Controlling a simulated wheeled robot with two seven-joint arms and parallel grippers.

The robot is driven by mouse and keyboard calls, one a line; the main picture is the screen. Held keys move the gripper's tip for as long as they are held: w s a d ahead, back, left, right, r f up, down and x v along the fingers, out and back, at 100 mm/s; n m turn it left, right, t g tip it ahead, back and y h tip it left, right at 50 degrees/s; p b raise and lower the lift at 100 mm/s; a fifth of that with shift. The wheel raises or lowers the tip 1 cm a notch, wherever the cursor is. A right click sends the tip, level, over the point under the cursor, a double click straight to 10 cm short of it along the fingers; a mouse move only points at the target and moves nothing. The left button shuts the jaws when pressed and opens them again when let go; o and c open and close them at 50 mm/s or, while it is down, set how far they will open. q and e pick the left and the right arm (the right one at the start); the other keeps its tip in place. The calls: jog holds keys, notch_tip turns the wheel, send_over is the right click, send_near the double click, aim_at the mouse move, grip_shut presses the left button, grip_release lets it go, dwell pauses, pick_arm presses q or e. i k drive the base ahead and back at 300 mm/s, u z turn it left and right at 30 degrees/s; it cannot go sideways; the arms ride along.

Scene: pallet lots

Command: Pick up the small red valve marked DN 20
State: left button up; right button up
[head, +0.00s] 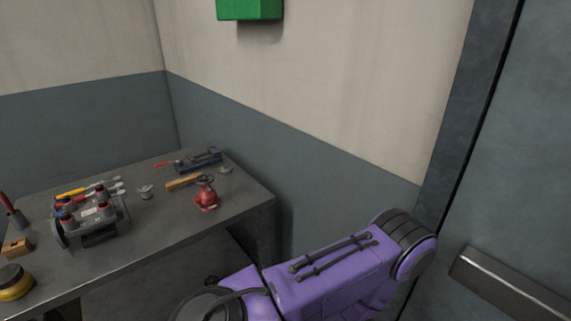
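A red valve (206,195) with a round handwheel on top stands upright near the right end of a grey workbench (150,240). No DN 20 marking is legible on it at this size. Smaller red-and-grey pieces (68,219) sit in or on a dark grey holder (92,236) at the left of the bench; I cannot tell exactly what they are. Neither gripper shows in the head view. A purple link of one of my arms crosses the bottom of the picture, to the right of the bench and apart from the valve.
A blue vise-like tool (199,160), a wooden-handled tool (184,182), a small metal fitting (145,192), a yellow-handled tool (70,193) and a yellow-black round item (14,283) lie on the bench. Bench surface in front of the valve is clear. A grey door (535,170) stands right.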

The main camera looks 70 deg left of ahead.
aim_at(207, 200)
jog(key=z, duration=0.4)
jog(key=k, duration=1.45)
jog(key=u, duration=1.65)
jog(key=i, duration=0.3)
jog(key=z, duration=0.05)
